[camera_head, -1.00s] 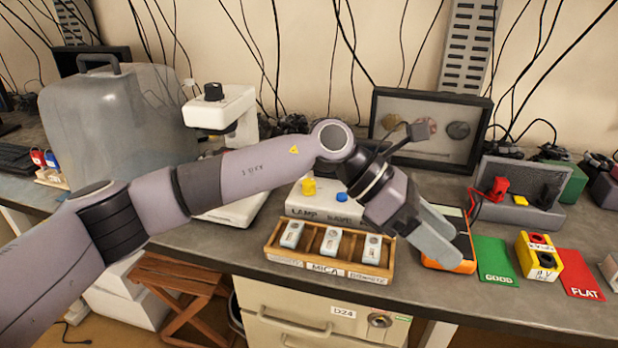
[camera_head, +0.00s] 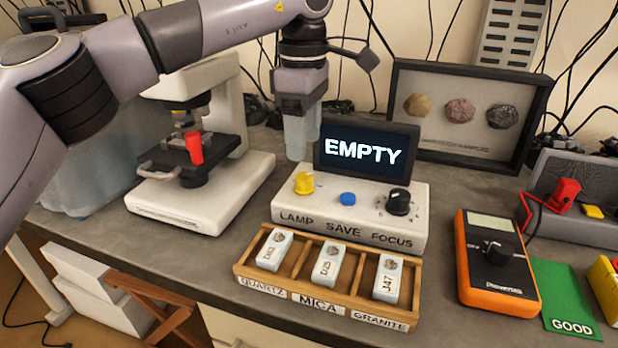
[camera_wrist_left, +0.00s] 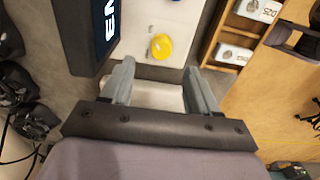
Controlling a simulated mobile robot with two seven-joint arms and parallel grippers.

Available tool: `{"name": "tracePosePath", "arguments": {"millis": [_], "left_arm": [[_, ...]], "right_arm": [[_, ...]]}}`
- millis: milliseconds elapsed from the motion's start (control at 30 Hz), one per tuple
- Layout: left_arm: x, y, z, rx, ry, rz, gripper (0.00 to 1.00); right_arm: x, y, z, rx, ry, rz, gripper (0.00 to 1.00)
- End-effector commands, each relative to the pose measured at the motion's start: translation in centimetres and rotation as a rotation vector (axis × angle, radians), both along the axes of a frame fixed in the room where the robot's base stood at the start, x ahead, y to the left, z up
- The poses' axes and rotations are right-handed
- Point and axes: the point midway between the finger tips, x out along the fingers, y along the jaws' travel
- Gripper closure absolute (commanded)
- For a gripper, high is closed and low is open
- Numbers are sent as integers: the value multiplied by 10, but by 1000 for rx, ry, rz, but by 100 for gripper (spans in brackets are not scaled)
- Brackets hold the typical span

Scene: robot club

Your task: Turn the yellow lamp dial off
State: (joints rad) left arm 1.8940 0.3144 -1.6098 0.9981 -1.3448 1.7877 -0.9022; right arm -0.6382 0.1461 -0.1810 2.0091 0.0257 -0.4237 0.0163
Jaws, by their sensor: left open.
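The yellow lamp dial (camera_head: 304,183) sits at the left end of the white control box (camera_head: 350,215), above the word LAMP. It also shows in the left wrist view (camera_wrist_left: 161,46), beyond the fingertips and roughly between them. My left gripper (camera_head: 300,150) points down behind the dial, near the left side of the screen (camera_head: 362,152), which reads EMPTY. In the left wrist view its two fingers (camera_wrist_left: 158,75) are apart with nothing between them. It does not touch the dial. My right gripper is not in view.
A blue button (camera_head: 348,199) and a black focus knob (camera_head: 399,201) share the box. A microscope (camera_head: 215,190) stands to the left. A wooden tray (camera_head: 325,305) of labelled samples lies in front. An orange multimeter (camera_head: 497,262) lies to the right.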

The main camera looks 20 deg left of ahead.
Motion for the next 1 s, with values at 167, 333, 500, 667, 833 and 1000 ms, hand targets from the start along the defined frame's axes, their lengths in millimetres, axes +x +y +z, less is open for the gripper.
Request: {"name": "tracePosePath", "arguments": {"millis": [167,333,500,667,833,1000], "left_arm": [[-1,0,-24,1,4,-2,40],[-1,0,-50,0,4,0,40],[-1,0,-66,-2,2,-1,40],[-1,0,-70,-1,2,-1,40],[-1,0,-69,-2,1,-1,43],[-1,0,-69,-2,1,-1,96]], "right_arm": [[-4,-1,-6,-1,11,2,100],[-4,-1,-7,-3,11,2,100],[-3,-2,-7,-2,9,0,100],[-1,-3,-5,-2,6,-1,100],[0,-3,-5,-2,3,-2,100],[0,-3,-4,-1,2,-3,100]]}}
